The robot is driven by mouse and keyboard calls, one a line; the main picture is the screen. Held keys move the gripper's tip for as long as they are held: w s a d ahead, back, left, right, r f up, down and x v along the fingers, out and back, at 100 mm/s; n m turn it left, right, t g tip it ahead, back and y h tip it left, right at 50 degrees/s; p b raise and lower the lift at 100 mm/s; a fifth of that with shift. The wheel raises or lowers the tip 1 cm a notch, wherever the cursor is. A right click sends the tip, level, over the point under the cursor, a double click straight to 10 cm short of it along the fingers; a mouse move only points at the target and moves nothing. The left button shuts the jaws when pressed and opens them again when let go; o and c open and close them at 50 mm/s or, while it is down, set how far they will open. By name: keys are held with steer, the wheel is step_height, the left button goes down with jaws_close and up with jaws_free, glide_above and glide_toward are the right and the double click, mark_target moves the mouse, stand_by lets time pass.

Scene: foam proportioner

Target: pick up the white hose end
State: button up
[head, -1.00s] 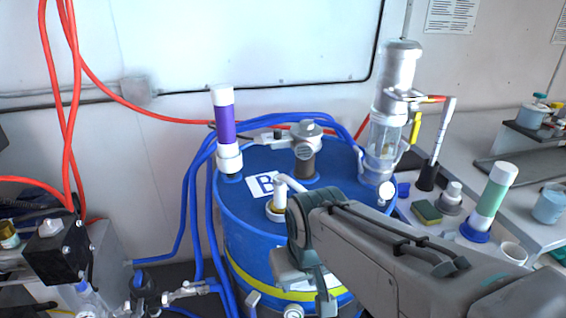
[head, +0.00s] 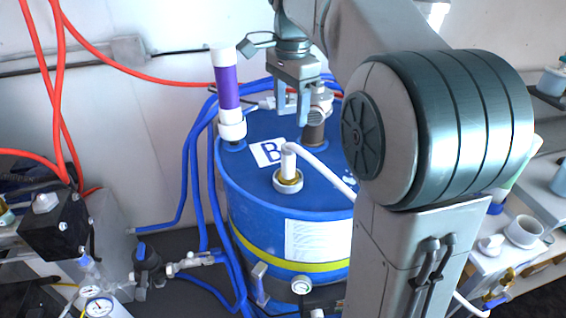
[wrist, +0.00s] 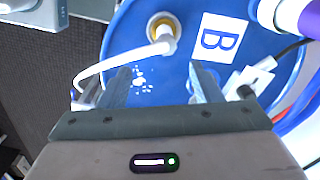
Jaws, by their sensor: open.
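The white hose end (head: 289,160) stands upright in a brass fitting with a white collar on top of the blue drum (head: 262,206), next to the label B. Its white hose bends over to the right and passes behind my arm. In the wrist view, the hose end (wrist: 163,46) lies beyond the fingertips, and its hose curves off to the left. My gripper (head: 293,112) is open and empty, pointing down above the drum, higher than the hose end and apart from it. In the wrist view, my gripper (wrist: 163,78) shows both fingers spread over the drum top.
A purple-and-white cylinder (head: 228,95) stands at the drum's left edge. A grey-brown capped fitting (head: 314,130) rises behind the hose end. Blue hoses (head: 190,175) run down the drum's left side. A black box (head: 52,225) is at left. My arm hides the drum's right part.

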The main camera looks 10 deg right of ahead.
mark_target(289, 146)
steer(key=shift+m, duration=0.6)
steer(key=f, duration=0.4)
steer(key=w+f+b, duration=0.1)
steer(key=f, duration=0.8)
steer(key=shift+w, duration=0.15)
steer(key=shift+r, duration=0.1)
jaws_close()
